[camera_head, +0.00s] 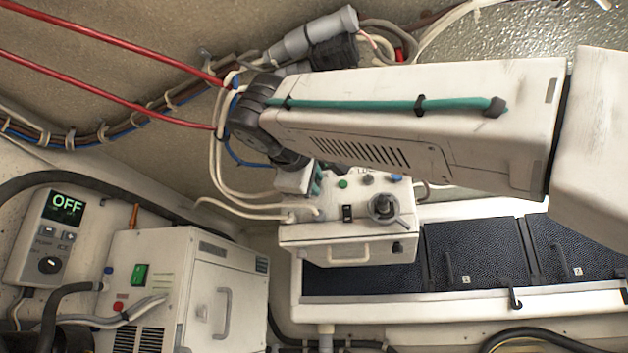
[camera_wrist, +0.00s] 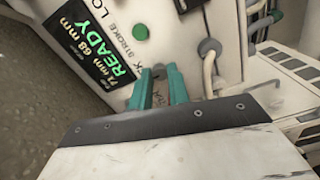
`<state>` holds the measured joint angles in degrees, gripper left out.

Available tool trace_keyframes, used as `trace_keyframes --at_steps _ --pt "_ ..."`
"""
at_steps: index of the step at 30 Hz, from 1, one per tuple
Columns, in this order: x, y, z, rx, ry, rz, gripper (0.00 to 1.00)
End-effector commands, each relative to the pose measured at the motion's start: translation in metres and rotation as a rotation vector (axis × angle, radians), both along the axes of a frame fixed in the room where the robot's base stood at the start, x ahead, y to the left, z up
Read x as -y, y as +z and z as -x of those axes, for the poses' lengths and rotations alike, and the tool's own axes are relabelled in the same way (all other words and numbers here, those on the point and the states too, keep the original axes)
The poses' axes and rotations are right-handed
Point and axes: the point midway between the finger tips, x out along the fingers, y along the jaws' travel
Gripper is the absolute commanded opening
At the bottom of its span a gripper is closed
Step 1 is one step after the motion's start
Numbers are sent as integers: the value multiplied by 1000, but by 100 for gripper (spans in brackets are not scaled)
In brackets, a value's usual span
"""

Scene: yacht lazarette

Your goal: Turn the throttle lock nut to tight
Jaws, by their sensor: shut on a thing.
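A pale control box (camera_head: 335,247) carries the throttle controls, with a grey lever on a round base (camera_head: 383,208) on its top. In the wrist view its panel (camera_wrist: 115,98) shows a lit display (camera_wrist: 93,50) reading READY, 71 mm and 68 mm, and partly covered STROKE and LOCK lettering. My gripper (camera_wrist: 165,82) has teal fingers, closed around a small grey part, apparently the throttle lock nut (camera_wrist: 159,71), at the panel. The fingers hide most of the nut, so its turn angle cannot be told. My gripper (camera_head: 316,182) also shows at the box's upper left in the head view.
A green button (camera_wrist: 140,32) sits near the fingers. Pale hoses (camera_wrist: 209,62) run close beside them. A white cabinet (camera_head: 190,290) and an OFF display unit (camera_head: 47,235) stand left. Dark panels in a white frame (camera_head: 470,307) lie right. Red cables (camera_head: 110,40) cross above left.

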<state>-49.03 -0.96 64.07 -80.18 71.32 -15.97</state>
Motion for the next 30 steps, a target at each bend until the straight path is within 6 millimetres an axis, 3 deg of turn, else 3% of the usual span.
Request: trace_keyframes --at_steps 20,21,23,30 --pt "-1 -2 0 15 -1 -56 0" --pt "-1 -2 0 15 -1 -56 26" --pt "-1 -2 0 16 -1 -56 39" --pt "0 -1 0 18 -1 -55 39"
